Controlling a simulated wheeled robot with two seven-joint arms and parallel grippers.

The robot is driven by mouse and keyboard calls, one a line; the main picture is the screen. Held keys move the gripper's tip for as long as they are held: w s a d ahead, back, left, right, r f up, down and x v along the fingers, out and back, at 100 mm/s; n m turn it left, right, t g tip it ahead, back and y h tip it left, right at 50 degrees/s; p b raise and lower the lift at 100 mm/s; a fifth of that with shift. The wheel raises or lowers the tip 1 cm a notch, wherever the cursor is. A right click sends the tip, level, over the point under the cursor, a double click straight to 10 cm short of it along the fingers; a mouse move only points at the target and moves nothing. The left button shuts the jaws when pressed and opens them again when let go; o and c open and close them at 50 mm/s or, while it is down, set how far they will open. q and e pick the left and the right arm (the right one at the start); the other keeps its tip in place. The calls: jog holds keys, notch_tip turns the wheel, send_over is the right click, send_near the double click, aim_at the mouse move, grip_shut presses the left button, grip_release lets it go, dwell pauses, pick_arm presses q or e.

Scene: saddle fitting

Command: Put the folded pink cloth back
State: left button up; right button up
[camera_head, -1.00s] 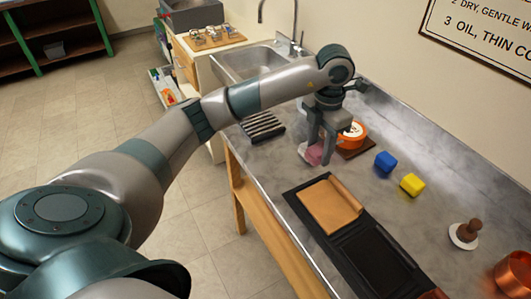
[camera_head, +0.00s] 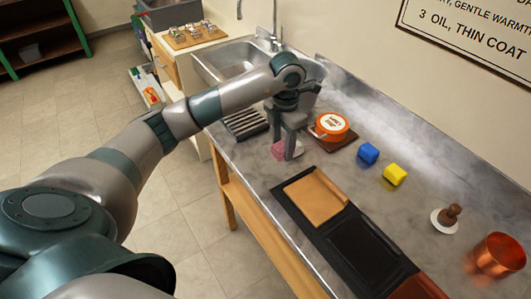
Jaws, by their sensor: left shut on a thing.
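My left gripper (camera_head: 286,155) points down over the worktop, just left of the orange tin. It is shut on the folded pink cloth (camera_head: 278,151), a small pink patch partly hidden by the fingers. A pale patch shows at the fingers' right side; I cannot tell whether it is part of the cloth or a thing under it. I cannot tell whether the cloth touches the worktop. My right gripper is not in view.
The orange tin (camera_head: 332,125) sits on a brown board. A black slatted rack (camera_head: 245,124) lies by the sink (camera_head: 232,63). A black tray (camera_head: 318,225) with a tan sheet (camera_head: 315,196) lies in front.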

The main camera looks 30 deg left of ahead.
pick_arm(q)
jog(key=p, duration=0.2)
send_over(266, 164)
jog(key=shift+s+d+f, duration=0.1)
jog(key=shift+d+f, duration=0.15)
jog(key=shift+f, duration=0.4)
jog(key=shift+d+f, duration=0.2)
jog(key=shift+f, duration=0.4)
jog(key=shift+a+f, duration=0.4)
jog(key=shift+a, duration=0.1)
jog(key=shift+f+p, duration=0.3)
jog(key=shift+f, duration=0.25)
notch_tip(266, 164, down, 2)
jog(key=shift+p, duration=0.55)
jog(key=shift+f, duration=0.45)
jog(key=shift+f, duration=0.1)
